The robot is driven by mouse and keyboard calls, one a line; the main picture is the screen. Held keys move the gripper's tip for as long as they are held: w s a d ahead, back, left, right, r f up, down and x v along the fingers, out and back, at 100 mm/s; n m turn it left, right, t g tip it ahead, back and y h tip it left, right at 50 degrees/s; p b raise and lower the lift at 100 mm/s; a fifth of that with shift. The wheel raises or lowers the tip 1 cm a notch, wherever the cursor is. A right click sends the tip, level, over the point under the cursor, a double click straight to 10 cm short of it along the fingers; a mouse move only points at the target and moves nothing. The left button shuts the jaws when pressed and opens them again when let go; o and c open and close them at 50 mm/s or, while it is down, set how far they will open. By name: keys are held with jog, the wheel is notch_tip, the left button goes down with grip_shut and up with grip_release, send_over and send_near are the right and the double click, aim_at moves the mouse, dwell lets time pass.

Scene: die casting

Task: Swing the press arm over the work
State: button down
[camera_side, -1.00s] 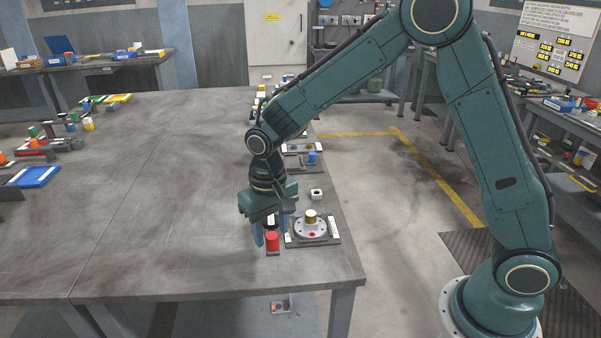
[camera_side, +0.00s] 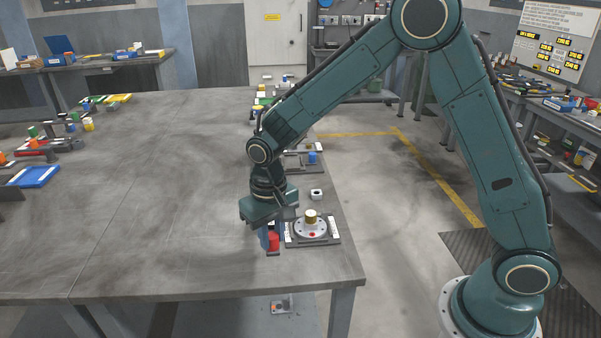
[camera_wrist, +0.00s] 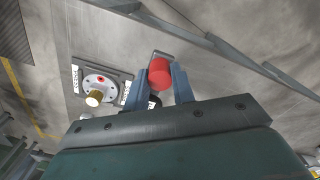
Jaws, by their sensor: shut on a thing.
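A red cylindrical knob (camera_side: 273,242) stands on a small dark base near the right edge of the table. My gripper (camera_side: 269,235) is upright over it, with its blue fingers low around the knob. In the wrist view the red knob (camera_wrist: 160,72) sits between the fingertips (camera_wrist: 165,82), and my gripper is shut on it. Just right of it in the side view is a round silver fixture (camera_side: 300,232) on a dark plate, with a brass cylinder (camera_side: 311,216) upright on it. A press arm cannot be made out clearly; the space beneath the knob is largely hidden.
A small white block with a dark hole (camera_side: 317,194) lies behind the fixture. A blue part (camera_side: 312,158) and other small fixtures line the table's right edge farther back. The middle of the table (camera_side: 170,200) is clear.

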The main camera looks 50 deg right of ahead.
jog(key=shift+s+d, duration=0.1)
jog(key=s+d+n, duration=0.4)
jog(key=d+n, duration=0.5)
jog(key=d, duration=0.3)
jog(key=w+d+n, duration=0.4)
jog(key=d+n, duration=0.5)
jog(key=d, duration=0.1)
jog(key=shift+w, duration=0.3)
jog(key=shift+d+r, duration=0.1)
jog(key=c, duration=1.3)
grip_release()
jog(key=shift+o, duration=0.7)
